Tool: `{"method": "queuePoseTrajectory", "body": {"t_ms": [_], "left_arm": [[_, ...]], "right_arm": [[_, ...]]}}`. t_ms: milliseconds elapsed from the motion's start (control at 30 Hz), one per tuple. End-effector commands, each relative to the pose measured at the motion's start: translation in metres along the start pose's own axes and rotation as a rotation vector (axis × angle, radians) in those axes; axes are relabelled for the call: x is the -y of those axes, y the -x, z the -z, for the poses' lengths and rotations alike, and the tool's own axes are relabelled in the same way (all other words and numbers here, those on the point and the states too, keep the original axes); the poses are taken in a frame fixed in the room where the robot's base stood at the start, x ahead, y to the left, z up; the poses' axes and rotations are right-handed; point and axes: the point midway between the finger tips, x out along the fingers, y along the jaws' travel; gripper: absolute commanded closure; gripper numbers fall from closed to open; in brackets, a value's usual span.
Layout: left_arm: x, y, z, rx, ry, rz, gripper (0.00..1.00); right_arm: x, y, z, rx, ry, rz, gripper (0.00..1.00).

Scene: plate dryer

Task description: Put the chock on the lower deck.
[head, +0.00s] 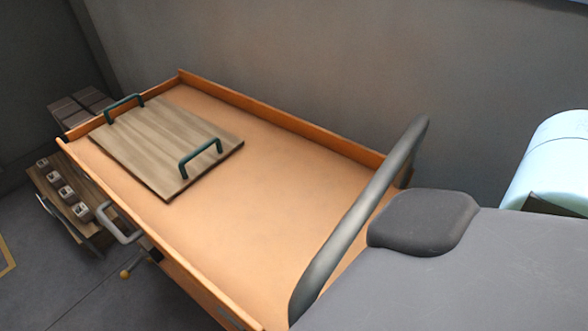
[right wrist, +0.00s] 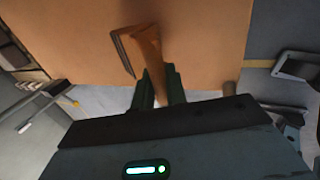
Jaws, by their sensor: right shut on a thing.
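In the right wrist view my right gripper (right wrist: 160,86) is shut on a brown, wedge-like piece, which looks like the chock (right wrist: 151,48). It sticks out beyond the fingertips over a flat orange surface (right wrist: 210,45). I cannot tell which deck this is, or whether the chock touches it. In the head view the orange cart's top deck (head: 275,185) shows with its raised rims. The lower deck cannot be made out there. Neither gripper nor the chock shows in the head view.
A wooden board (head: 160,145) with two teal handles lies on the far left of the top deck. A thick grey bar (head: 365,215) rises at the cart's right end. Small blocks (head: 67,191) stand on a low wooden unit left of the cart. A wall runs behind.

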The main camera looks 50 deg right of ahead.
Motion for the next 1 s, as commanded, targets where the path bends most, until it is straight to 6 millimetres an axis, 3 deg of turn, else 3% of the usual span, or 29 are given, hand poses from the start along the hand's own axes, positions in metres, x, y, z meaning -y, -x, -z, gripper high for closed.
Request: {"method": "queuePoseTrajectory", "body": {"t_ms": [233,533,800,833,1000], "left_arm": [[0.003,-0.004,0.005,-0.013,-0.009,0.001,0.28],[0.004,-0.015,-0.008,0.002,-0.010,0.001,0.28],[0.004,-0.015,-0.002,-0.009,-0.011,0.002,0.28],[0.004,-0.015,-0.002,-0.010,-0.011,0.002,0.28],[0.004,-0.015,-0.002,-0.010,-0.010,0.003,0.28]], "right_arm": [[0.000,-0.006,0.000,0.000,0.000,-0.005,1.00],[0.014,-0.042,0.001,0.000,-0.001,-0.003,1.00],[0.014,-0.043,0.000,0.001,0.000,-0.005,1.00],[0.015,-0.043,0.000,0.001,0.000,-0.002,0.82],[0.015,-0.043,0.000,0.001,0.000,-0.003,0.64]]}}
